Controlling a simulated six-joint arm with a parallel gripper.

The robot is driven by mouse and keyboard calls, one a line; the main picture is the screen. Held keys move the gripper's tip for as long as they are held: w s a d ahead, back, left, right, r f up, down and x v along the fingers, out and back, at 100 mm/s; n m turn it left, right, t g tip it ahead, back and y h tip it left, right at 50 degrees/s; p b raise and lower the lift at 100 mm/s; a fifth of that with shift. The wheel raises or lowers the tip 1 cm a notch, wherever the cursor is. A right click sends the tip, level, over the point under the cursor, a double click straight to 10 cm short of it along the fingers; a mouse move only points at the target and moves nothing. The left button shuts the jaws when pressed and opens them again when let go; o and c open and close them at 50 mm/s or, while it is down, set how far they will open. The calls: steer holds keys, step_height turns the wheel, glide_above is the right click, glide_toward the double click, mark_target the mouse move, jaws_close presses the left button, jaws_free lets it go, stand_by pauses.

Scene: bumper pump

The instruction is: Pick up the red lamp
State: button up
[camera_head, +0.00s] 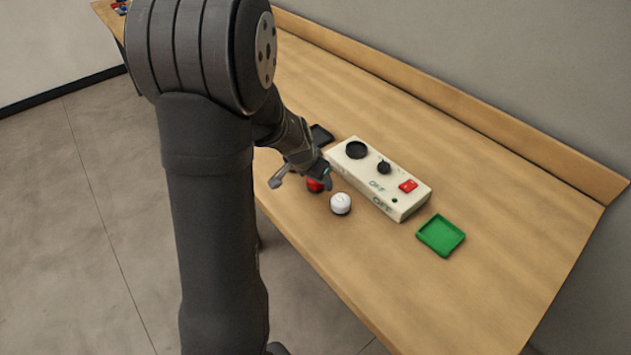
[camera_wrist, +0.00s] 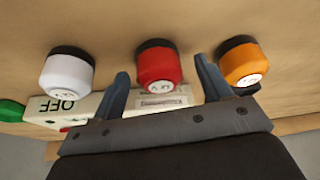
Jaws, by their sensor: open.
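The red lamp (camera_wrist: 158,66) is a short red cylinder with a dark base. In the wrist view it shows between the two open fingers of my gripper (camera_wrist: 162,84), and nothing is held. In the head view the red lamp (camera_head: 315,185) is partly hidden by my gripper (camera_head: 304,182), which is just over it near the table's front edge. I cannot tell whether a finger touches it.
A white lamp (camera_head: 340,204) stands right of the red one. An orange lamp (camera_wrist: 240,62) is close to one finger. Behind is a cream control box (camera_head: 410,203) with a red switch. A green tray (camera_head: 441,235) lies right; a dark tray (camera_head: 321,135) lies behind.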

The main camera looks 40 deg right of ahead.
steer(key=shift+d+f, duration=0.1)
steer(key=shift+f, duration=0.1)
steer(key=c, duration=1.1)
steer(key=shift+r, duration=0.1)
